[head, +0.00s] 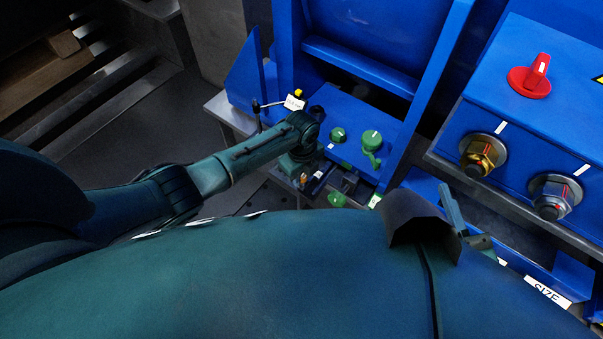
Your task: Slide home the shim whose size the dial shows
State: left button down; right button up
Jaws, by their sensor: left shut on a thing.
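My left gripper (306,182) points down in front of the blue housing, at the end of the arm from the left. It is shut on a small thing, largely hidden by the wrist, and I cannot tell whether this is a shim. Small brass and dark parts show close around the fingertips. A white SIZE label (547,291) is on the blue frame at the lower right. The dial beside it cannot be made out, and its reading is not visible. No shim can be clearly identified. My right gripper is not visible.
Two green knobs (371,139) stand on the blue housing (352,116) just right of my left wrist. A blue box at the right carries a red rotary switch (530,77) and two metal fittings (552,194). Blue uprights enclose the space behind.

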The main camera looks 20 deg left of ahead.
pick_arm(q)
jog(key=shift+f, duration=0.2)
pick_arm(e)
jog(key=shift+f, duration=0.2)
pick_arm(q)
jog(key=c, duration=1.1)
grip_release()
jog(key=shift+c, duration=0.2)
notch_tip(320, 180, up, 13)
jog(key=p, duration=0.5)
jog(key=shift+p, duration=0.35)
pick_arm(e)
jog(key=shift+s+d+f+m+g+h, duration=0.15)
jog(key=shift+d+m+g+h, duration=0.2)
jog(key=shift+g, duration=0.4)
jog(key=shift+s+d+m+g+h, duration=0.2)
jog(key=shift+m+g+h, duration=0.2)
jog(key=shift+g+h, duration=0.25)
jog(key=shift+s+d+f+m+g+h, duration=0.15)
jog(key=shift+d+m+g+h, duration=0.2)
jog(key=shift+g, duration=0.45)
